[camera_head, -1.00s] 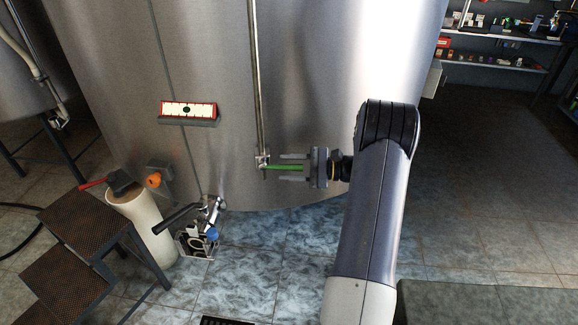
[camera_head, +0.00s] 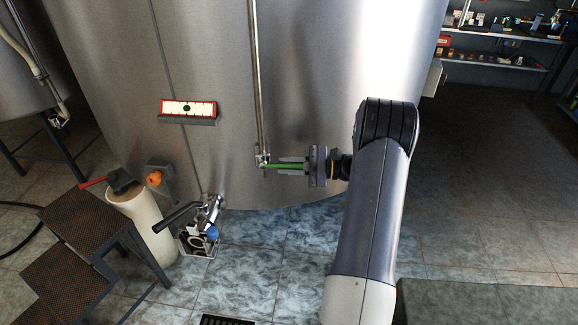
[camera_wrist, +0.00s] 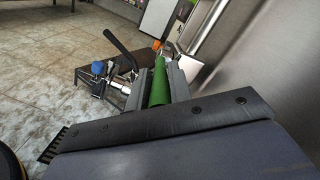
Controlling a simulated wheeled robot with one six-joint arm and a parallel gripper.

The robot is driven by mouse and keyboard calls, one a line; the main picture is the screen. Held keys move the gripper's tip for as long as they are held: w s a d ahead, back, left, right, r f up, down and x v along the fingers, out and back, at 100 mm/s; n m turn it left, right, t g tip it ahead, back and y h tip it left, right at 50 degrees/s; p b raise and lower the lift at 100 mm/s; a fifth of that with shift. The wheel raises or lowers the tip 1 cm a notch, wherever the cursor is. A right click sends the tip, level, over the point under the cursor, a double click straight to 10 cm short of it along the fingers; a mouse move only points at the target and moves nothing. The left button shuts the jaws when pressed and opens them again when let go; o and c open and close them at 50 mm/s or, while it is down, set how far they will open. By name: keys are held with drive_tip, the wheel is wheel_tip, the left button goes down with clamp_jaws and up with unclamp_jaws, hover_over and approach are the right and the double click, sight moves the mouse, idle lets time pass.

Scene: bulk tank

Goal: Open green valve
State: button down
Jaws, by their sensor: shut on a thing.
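The green valve handle (camera_head: 284,167) lies level, sticking out to the right from the foot of a thin vertical pipe (camera_head: 257,90) on the big steel tank. My gripper (camera_head: 290,166) comes from the right and is shut on the handle, one finger on each side of it. In the wrist view the green handle (camera_wrist: 157,88) runs between the two grey fingers (camera_wrist: 156,92). The fingers partly cover the handle in the head view.
The steel tank (camera_head: 320,60) fills the back. At lower left stand a valve fitting with a black lever (camera_head: 178,217), a white cylinder (camera_head: 140,220) with a red-handled tool on it, and metal steps (camera_head: 85,215).

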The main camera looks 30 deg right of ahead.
sight(284, 164)
drive_tip(key=shift+r, duration=0.15)
drive_tip(key=r+g+h+p, duration=0.1)
drive_tip(key=r+h+p, duration=0.1)
drive_tip(key=h, duration=0.1)
drive_tip(key=shift+a+r+g, duration=0.15)
drive_tip(key=shift+a+g, duration=0.05)
drive_tip(key=shift+g, duration=0.2)
drive_tip(key=h+p, duration=0.1)
drive_tip(key=r+g+h+p, duration=0.1)
drive_tip(key=a+r+h, duration=0.1)
drive_tip(key=shift+w+r+n+p, duration=0.1)
drive_tip(key=shift+w+n+p, duration=0.15)
drive_tip(key=shift+n+p, duration=0.15)
drive_tip(key=h+p, duration=0.1)
drive_tip(key=a+r+g+h+p, duration=0.1)
drive_tip(key=g+h+p, duration=0.1)
drive_tip(key=h+p, duration=0.1)
drive_tip(key=shift+w+a+r, duration=0.3)
drive_tip(key=shift+a, duration=0.05)
drive_tip(key=shift+w+a+r+g+h+p, duration=0.15)
drive_tip(key=shift+a+g+h+p, duration=0.3)
drive_tip(key=shift+h+p, duration=0.5)
drive_tip(key=c, duration=1.3)
unclamp_jaws()
